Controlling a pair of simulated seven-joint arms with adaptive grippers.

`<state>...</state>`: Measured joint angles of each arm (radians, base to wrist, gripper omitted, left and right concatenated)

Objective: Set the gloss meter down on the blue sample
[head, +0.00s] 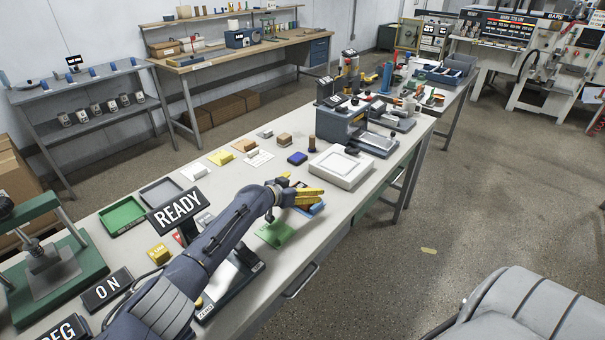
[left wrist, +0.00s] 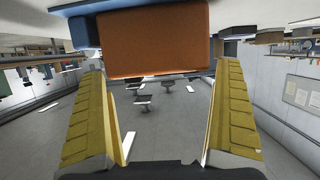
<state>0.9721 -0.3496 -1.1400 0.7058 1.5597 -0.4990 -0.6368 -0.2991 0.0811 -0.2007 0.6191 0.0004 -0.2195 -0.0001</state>
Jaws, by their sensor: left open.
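My left gripper (head: 316,196) is open above the bench, its yellow fingers pointing right in the head view. In the left wrist view its two yellow fingers (left wrist: 163,115) stand wide apart. An orange-brown block (left wrist: 155,42), apparently the gloss meter, is ahead between and beyond them, with a visible gap to each finger. A blue piece (left wrist: 84,32) adjoins the block in that view. In the head view a blue sheet (head: 314,210), apparently the blue sample, shows just below the fingers, mostly hidden. Whether the block rests fully on it cannot be told. My right gripper is not in view.
A green sheet (head: 275,234) lies beside the gripper. A READY sign (head: 180,209) stands near my left arm. The bench's front edge is close.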

